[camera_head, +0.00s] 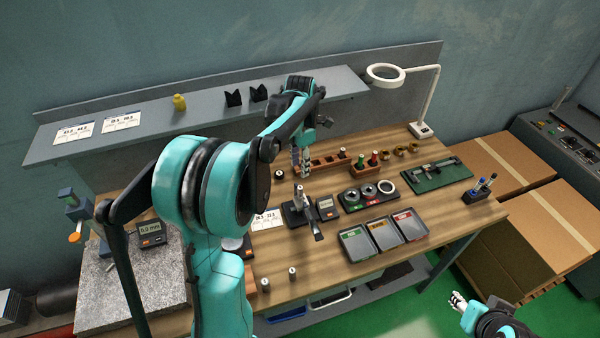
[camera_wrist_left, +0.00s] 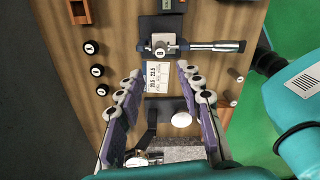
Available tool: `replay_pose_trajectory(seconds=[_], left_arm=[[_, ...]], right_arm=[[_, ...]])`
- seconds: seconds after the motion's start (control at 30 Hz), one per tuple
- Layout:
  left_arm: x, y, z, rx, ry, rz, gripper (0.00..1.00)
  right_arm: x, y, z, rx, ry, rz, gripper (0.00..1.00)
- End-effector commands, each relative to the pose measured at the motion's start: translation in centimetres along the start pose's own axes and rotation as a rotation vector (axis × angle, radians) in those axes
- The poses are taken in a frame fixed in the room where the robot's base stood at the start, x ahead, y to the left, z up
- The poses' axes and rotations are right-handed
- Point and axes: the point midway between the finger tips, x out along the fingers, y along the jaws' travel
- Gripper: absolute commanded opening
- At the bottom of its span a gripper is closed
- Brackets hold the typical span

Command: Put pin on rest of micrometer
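The micrometer (camera_head: 315,226) stands on the bench and also shows in the left wrist view (camera_wrist_left: 210,46), its barrel pointing toward the bench's front. A small upright cylinder with a round, marked top, apparently a pin (camera_wrist_left: 159,50), stands at its rest; I cannot tell its exact contact. Two more pins (camera_head: 265,285) (camera_head: 292,272) stand near the front edge. My left gripper (camera_head: 303,168) is above the bench; its spread fingers (camera_wrist_left: 160,103) are open with nothing gripped, and a number card (camera_wrist_left: 157,77) shows below between them. My right gripper (camera_head: 458,300) is off the front right, its opening unclear.
Three labelled trays (camera_head: 369,254) lie right of the micrometer. A ring-gauge holder (camera_head: 345,200), a wooden rack (camera_head: 328,164) and a green caliper case (camera_head: 462,181) are behind. A granite block (camera_head: 100,299) fills the left. A magnifier lamp (camera_head: 431,110) stands at the back right.

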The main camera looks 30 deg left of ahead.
Motion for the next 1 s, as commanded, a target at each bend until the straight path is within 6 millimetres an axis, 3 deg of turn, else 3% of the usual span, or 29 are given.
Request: replay_pose_trajectory(seconds=[0.17,0.27,0.63,1.0], left_arm=[[-1.4,-0.6,-0.1,0.049,-0.008,0.008,0.36],[-2.4,-2.2,-0.3,0.193,-0.029,0.035,0.36],[-5.5,-11.9,-3.3,1.175,-0.091,0.284,0.36],[-4.0,-20.1,-7.4,2.133,0.051,0.636,0.36]], right_arm=[[-0.1,0.0,-0.1,0.0,0.0,0.0,0.4],[-0.1,0.0,-0.1,0.0,0.0,0.0,0.4],[-0.1,0.0,-0.1,0.0,0.0,0.0,0.4],[-0.1,0.0,-0.1,0.0,0.0,0.0,0.4]])
